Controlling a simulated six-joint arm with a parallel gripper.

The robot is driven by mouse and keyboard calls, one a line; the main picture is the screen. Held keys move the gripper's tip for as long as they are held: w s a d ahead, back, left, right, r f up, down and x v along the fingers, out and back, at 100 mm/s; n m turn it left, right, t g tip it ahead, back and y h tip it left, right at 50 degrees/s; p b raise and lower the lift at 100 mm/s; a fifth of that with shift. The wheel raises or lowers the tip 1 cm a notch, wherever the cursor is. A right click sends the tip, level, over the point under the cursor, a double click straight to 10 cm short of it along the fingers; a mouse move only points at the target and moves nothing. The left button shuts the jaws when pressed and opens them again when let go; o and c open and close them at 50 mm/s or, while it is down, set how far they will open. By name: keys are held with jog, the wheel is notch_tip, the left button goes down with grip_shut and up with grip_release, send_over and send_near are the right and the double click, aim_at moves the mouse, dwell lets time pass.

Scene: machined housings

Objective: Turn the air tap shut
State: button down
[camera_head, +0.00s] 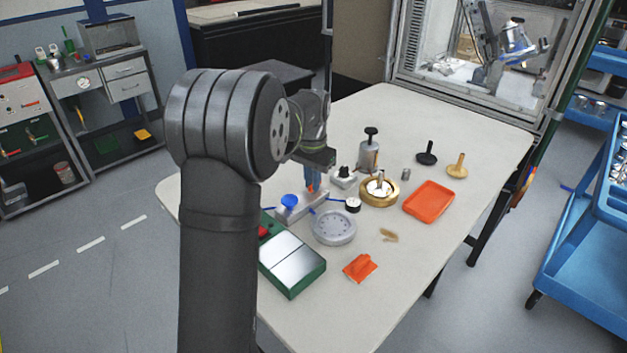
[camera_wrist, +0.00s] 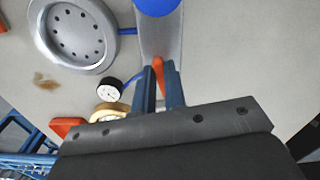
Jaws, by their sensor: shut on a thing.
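The air tap has an orange lever (camera_head: 311,188) on a grey metal block (camera_head: 292,211), which also bears a blue round knob (camera_head: 290,201). My gripper (camera_head: 313,186) points down over the block's far end. In the wrist view, its two blue fingers (camera_wrist: 164,84) are shut on the orange lever (camera_wrist: 158,72). The lever lies roughly along the length of the block (camera_wrist: 160,38); the fingers hide part of it. The blue knob (camera_wrist: 156,5) is at the top edge there.
A round grey housing (camera_head: 334,228) and a small gauge (camera_head: 353,205) stand close by, with blue hose beside the block. A brass ring (camera_head: 379,193), orange tray (camera_head: 429,201), orange cloth (camera_head: 360,267) and green-edged box (camera_head: 292,264) are also on the table. The right front is clear.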

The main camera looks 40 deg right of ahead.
jog(key=shift+w+r+m, duration=0.1)
jog(key=shift+w+m, duration=0.05)
jog(key=shift+m, duration=0.95)
jog(key=c, duration=1.5)
grip_release()
notch_tip(320, 180, up, 17)
jog(key=shift+r, duration=0.2)
jog(key=shift+f, duration=0.15)
